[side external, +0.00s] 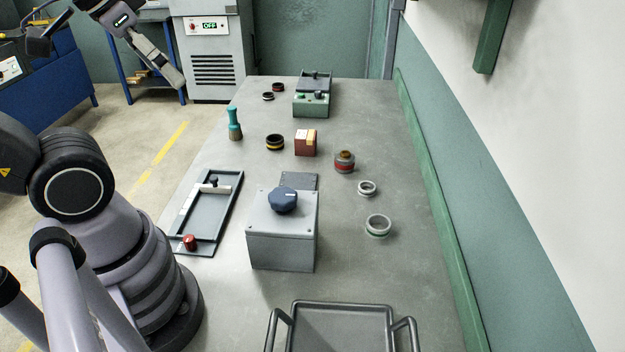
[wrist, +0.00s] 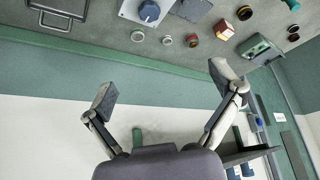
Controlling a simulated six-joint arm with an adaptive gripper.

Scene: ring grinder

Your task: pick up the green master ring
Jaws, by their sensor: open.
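The master ring with a green band (side external: 378,226) lies on the grey bench, right of the grey box with the blue knob. It is a pale metal ring, and a small ring in the wrist view (wrist: 137,36) appears to be the same one; its green is hard to make out there. My gripper (wrist: 163,84) is open and empty, its two fingers spread wide. In the side view my gripper (side external: 165,65) is raised at the top left, far from the ring. Nothing covers the ring.
A second pale ring (side external: 367,188) and a red-banded part (side external: 344,162) lie behind it. The grey box (side external: 282,240) stands to its left, a handled tray (side external: 345,306) in front. A green wall (side external: 520,220) runs along the right. Bench around the ring is clear.

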